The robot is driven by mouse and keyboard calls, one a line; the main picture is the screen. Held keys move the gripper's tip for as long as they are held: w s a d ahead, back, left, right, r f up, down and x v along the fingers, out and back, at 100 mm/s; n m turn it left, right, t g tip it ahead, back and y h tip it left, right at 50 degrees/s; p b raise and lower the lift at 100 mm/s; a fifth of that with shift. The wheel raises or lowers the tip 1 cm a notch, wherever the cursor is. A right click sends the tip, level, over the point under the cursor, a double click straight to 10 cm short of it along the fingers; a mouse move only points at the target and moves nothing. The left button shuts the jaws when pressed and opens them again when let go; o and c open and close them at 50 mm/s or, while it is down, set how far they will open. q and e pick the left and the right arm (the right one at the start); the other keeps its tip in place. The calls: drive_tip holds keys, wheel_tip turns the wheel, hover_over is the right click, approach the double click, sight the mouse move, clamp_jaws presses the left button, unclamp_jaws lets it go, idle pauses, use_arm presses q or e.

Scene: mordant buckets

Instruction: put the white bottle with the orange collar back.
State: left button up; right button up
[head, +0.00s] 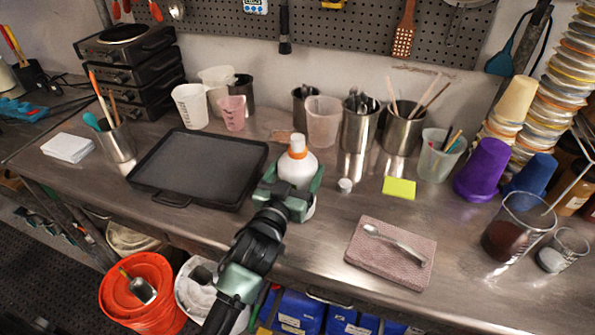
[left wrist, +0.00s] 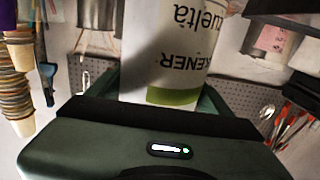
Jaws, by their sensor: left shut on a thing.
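The white bottle with the orange collar (head: 297,165) is upright near the front middle of the metal workbench, right of the black tray. My left gripper (head: 290,190) is shut around its body. In the left wrist view the bottle's white label with dark lettering and a green band (left wrist: 175,55) fills the middle, between the green fingers of my gripper. The bottle's base is mostly hidden by the gripper, so I cannot tell whether it touches the bench. My right gripper is not in view.
A black tray (head: 200,168) lies left of the bottle. A small white cap (head: 345,185), a yellow note pad (head: 398,188) and a pink cloth (head: 385,262) with a metal tool lie to the right. Several cups and steel containers (head: 361,125) stand behind. An orange bucket (head: 150,295) is below.

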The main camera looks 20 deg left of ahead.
use_arm(q)
drive_tip(key=shift+f, duration=0.35)
drive_tip(key=o, duration=1.8)
drive_tip(key=shift+f, duration=0.1)
drive_tip(key=shift+o, duration=1.1)
drive_tip(key=shift+r, duration=0.2)
drive_tip(key=shift+s+f, duration=0.15)
drive_tip(key=shift+s, duration=0.15)
drive_tip(key=s+b, duration=0.2)
drive_tip(key=s, duration=0.9)
drive_tip(key=shift+s+a, duration=0.15)
drive_tip(key=shift+s, duration=0.05)
